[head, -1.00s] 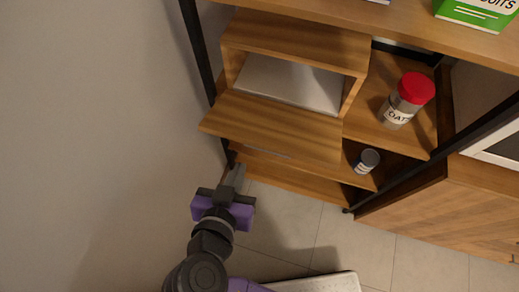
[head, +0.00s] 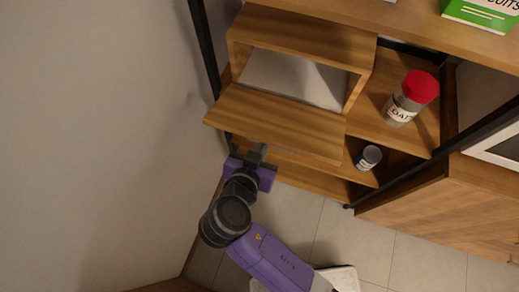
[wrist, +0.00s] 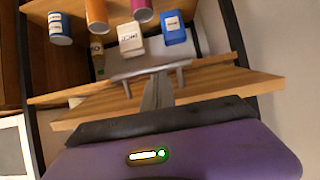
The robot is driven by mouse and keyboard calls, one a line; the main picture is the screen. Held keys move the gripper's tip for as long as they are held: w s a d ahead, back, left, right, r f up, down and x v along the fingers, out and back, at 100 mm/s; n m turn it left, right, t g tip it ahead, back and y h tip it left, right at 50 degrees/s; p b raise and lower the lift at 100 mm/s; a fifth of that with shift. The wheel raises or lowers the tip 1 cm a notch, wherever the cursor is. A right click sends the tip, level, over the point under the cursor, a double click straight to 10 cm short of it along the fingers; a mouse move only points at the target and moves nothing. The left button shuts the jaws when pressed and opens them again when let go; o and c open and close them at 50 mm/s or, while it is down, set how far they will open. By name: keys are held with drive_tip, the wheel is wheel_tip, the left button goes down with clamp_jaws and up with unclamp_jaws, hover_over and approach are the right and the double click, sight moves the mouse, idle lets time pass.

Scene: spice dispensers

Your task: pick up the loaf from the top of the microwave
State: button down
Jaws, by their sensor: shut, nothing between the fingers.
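No loaf can be made out in either view. A white-framed appliance (head: 497,148), perhaps the microwave, is cut off at the right edge of the head view, and its top is not clearly shown. My gripper (head: 262,152) is shut and empty, just under the front edge of a lowered wooden door (head: 275,120). In the wrist view my closed fingers (wrist: 158,92) reach up near a grey bar handle (wrist: 150,70) on a wooden panel. I cannot tell whether they touch it.
A green box (head: 485,14) is above. Several containers, including a blue can (wrist: 60,28), show in the wrist view.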

drive_tip(key=shift+f, duration=0.1)
wheel_tip(320, 180, down, 6)
drive_tip(key=t+h+b, duration=0.1)
drive_tip(key=t+b, duration=0.1)
drive_tip(key=b, duration=0.9)
drive_tip(key=shift+s+a, duration=0.1)
drive_tip(key=v, duration=0.8)
